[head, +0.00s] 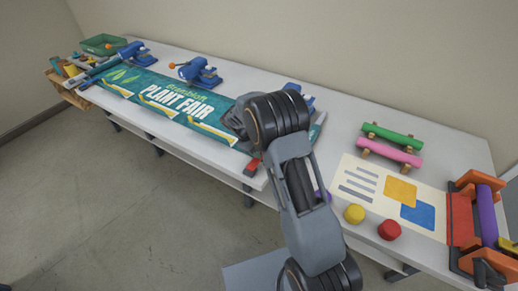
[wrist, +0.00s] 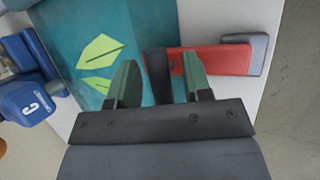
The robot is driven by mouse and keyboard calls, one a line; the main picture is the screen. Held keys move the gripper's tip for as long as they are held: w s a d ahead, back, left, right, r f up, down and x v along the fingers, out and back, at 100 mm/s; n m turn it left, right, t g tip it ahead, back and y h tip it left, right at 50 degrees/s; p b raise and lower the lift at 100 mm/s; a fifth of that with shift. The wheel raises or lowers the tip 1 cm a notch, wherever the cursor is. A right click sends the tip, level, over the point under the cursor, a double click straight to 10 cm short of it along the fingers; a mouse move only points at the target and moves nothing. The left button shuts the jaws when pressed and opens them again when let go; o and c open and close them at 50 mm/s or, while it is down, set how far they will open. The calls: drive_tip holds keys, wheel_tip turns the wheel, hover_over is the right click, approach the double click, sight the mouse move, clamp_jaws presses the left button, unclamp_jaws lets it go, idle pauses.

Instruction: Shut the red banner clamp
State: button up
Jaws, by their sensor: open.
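The red clamp (wrist: 228,60) lies along the table edge in the wrist view, its red bar over a grey base. Only a small red part of the clamp (head: 252,168) shows in the head view, at the table's front edge below my arm. My gripper (wrist: 160,85) is open, its two green fingertips apart. A dark bar (wrist: 157,70) at the left end of the red bar stands between the fingertips; I see no clear contact. The right fingertip covers part of the red bar. The teal banner (head: 172,100) lies beneath. My arm hides the gripper in the head view.
Blue clamps (head: 195,72) stand along the banner's back edge; one shows at the left in the wrist view (wrist: 28,98). Yellow (head: 354,214) and red (head: 389,230) round knobs, a printed sheet (head: 350,195) and an orange-framed roller device (head: 463,215) are at the right.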

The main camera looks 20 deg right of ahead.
drive_tip(key=shift+r, duration=0.1)
drive_tip(key=b+v, duration=0.1)
drive_tip(key=v, duration=1.2)
drive_tip(key=shift+a+r, duration=0.25)
drive_tip(key=s+a+f+m+y, duration=0.1)
drive_tip(key=s+f+m+y, duration=0.15)
drive_tip(key=s, duration=0.25)
drive_tip(key=s+d+r+m+t+y, duration=0.1)
drive_tip(key=s+d+r+m+t, duration=0.1)
drive_tip(key=s, duration=0.8)
drive_tip(key=s+d+r+m+t+y, duration=0.2)
drive_tip(key=s+r, duration=0.3)
drive_tip(key=s, duration=0.5)
drive_tip(key=shift+d+r+m+t, duration=0.2)
drive_tip(key=shift+d+m+t, duration=0.2)
drive_tip(key=shift+m+t, duration=0.25)
